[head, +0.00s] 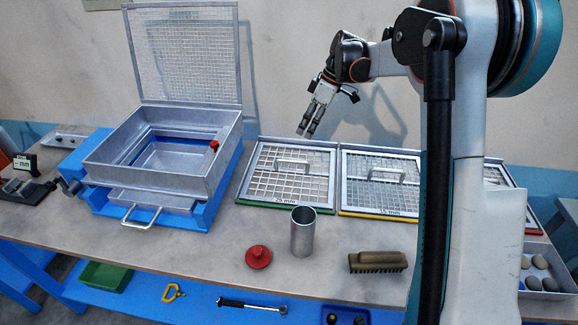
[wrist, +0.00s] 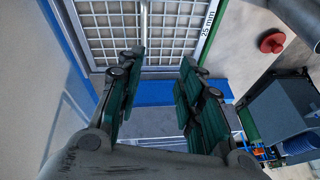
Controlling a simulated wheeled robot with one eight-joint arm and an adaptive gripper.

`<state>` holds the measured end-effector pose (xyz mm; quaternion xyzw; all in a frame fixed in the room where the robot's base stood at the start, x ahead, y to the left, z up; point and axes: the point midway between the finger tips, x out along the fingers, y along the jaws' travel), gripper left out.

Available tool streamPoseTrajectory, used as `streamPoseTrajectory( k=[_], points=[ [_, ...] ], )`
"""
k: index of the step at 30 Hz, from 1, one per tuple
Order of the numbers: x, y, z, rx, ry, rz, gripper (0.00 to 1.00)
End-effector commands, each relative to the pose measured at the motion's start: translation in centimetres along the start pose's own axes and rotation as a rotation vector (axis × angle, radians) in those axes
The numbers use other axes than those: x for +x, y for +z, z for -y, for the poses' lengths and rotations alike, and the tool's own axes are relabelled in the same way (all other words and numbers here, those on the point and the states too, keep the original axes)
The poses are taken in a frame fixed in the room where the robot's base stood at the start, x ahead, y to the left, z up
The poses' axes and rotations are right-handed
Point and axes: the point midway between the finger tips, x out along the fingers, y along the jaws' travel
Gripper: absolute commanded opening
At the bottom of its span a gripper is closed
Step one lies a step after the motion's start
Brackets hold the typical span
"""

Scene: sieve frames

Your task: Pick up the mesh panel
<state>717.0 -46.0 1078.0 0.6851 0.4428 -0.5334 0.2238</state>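A framed mesh panel with a green edge and a "25 mm" label (head: 262,171) lies on the bench left of my gripper, with a bar handle (head: 293,163) on top. It also fills the top of the wrist view (wrist: 110,42). A second mesh panel with a yellow edge, marked 15 mm (head: 376,200), lies to its right. A third mesh panel with a red edge (head: 497,175) is mostly hidden behind my arm. My gripper (head: 310,132) is raised above and behind the panels. In the wrist view its fingers (wrist: 160,66) are apart and empty.
A metal sieve box (head: 112,160) with an upright mesh lid (head: 190,60) stands on a blue base at left. A metal cup (head: 303,235), red knob (head: 258,257) and brush (head: 378,262) sit in front of the panels. A tray of stones (head: 545,284) is at right.

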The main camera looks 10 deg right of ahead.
Motion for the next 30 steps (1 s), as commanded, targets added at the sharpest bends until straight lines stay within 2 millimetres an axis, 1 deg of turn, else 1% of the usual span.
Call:
streamPoseTrajectory(
  k=[1,3,6,9,11,14,21,24,30],
  points=[
    [0.7,0.1,-1.1,-0.025,-0.019,-0.004,0.34],
    [1.6,0.3,-2.1,-0.060,-0.041,-0.011,0.34],
    [2.6,0.5,-3.1,-0.098,-0.064,-0.018,0.34],
    [3.2,0.7,-3.6,-0.118,-0.078,-0.023,0.34],
    [3.7,0.7,-3.7,-0.125,-0.081,-0.024,0.34],
    [5.1,0.7,-3.7,-0.129,-0.083,-0.024,0.34],
    [9.7,0.7,-3.3,-0.127,-0.082,-0.024,0.34],
    [11.0,0.6,-3.2,-0.127,-0.081,-0.024,0.34],
    [12.0,0.5,-3.1,-0.125,-0.081,-0.024,0.34]
  ],
)
